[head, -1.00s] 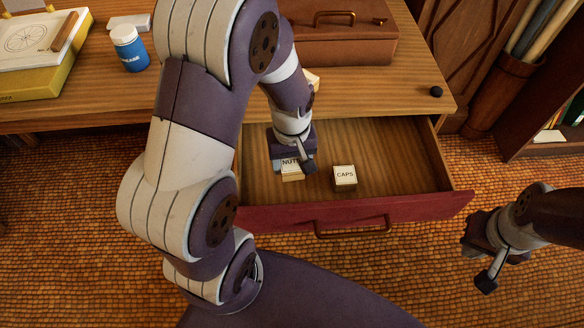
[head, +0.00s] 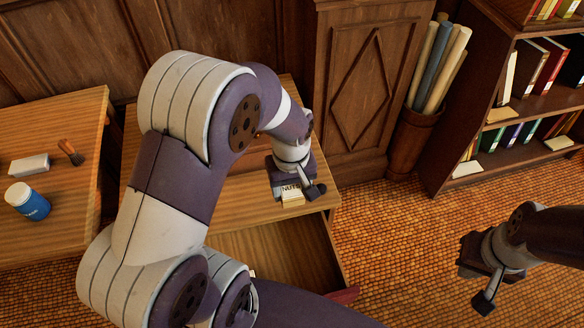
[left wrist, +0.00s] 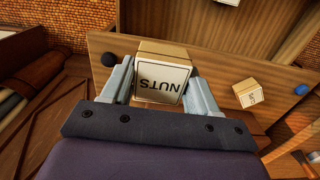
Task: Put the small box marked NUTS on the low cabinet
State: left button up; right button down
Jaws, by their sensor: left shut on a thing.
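The small box marked NUTS (head: 292,198) is pale with a white label. My left gripper (head: 291,185) is shut on it, above the front right part of the desk top (head: 235,195). In the left wrist view the NUTS box (left wrist: 162,75) sits between the two fingers, its label upside down. A wooden cabinet (head: 365,95) with a diamond door panel stands behind and right of the desk; only a strip of its top (head: 372,5) shows. My right gripper (head: 484,275) hangs over the floor at right, holding nothing visible; its jaw opening is unclear.
The drawer (head: 275,252) is open below the desk top. A bin of rolled papers (head: 412,125) and a bookcase (head: 440,165) stand right of the cabinet. Another small box (left wrist: 247,93), a black ball (left wrist: 109,60) and a blue ball (left wrist: 301,90) lie on the desk.

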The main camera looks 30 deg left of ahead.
pick_arm(q)
send_over(256, 197)
notch_tip(256, 197, down, 7)
jog(key=shift+b, duration=0.35)
jog(key=shift+f, duration=1.95)
jog(key=shift+f, duration=0.1)
jog(key=o, duration=1.1)
